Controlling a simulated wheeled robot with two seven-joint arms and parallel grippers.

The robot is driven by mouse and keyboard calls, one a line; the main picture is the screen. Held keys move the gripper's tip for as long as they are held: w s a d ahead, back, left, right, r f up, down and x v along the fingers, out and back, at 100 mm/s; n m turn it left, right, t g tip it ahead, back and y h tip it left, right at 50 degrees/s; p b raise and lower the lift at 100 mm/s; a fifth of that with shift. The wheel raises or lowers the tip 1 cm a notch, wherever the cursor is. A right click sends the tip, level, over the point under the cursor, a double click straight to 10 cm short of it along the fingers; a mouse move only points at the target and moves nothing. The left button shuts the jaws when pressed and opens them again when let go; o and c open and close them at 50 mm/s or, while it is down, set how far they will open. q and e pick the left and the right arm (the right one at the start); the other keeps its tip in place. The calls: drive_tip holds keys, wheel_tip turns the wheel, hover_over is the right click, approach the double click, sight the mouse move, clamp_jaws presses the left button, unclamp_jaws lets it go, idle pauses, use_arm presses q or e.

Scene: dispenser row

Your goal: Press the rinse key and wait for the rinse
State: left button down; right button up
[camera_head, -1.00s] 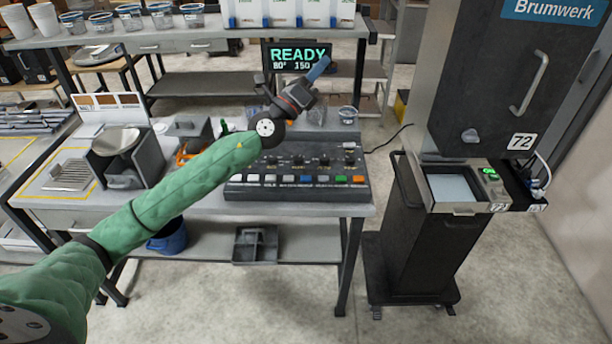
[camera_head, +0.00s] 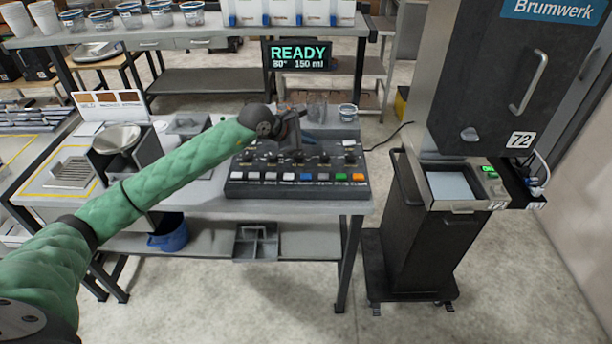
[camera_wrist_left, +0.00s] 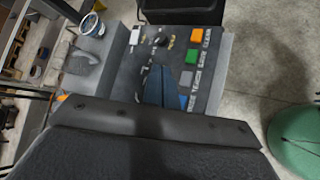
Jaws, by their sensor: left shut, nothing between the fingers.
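The control panel (camera_head: 290,190) is a dark box on the bench with a row of white, grey, blue, green and orange keys along its front. The blue key (camera_head: 306,176) is in the middle right of that row; the labels are too blurred to tell surely which key is rinse. My left gripper (camera_head: 297,154) is shut and empty, over the panel behind the key row. In the left wrist view its fingers (camera_wrist_left: 160,76) lie over the panel face, partly covering the blue key beside them. Contact with a key cannot be told. My right gripper is not in view.
The display (camera_head: 297,56) reads READY, 80° and 150 ml. A glass cup (camera_head: 348,113) stands behind the panel. A scale-like unit with a round metal pan (camera_head: 117,138) is at left. A tall dark machine marked 72 (camera_head: 490,80) stands at right.

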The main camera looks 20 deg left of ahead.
sight(303, 177)
use_arm(q)
drive_tip(key=shift+s+a+f+m+g+y, duration=0.2)
drive_tip(key=shift+a+f+y, duration=0.15)
drive_tip(key=shift+a+f, duration=0.15)
drive_tip(key=shift+s+a+f+m+g+y, duration=0.1)
drive_tip(key=shift+a+f+g+y, duration=0.1)
drive_tip(key=shift+a+f+y, duration=0.25)
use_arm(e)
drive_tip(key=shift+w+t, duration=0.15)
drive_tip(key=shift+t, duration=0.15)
use_arm(q)
drive_tip(key=shift+d+f, duration=0.1)
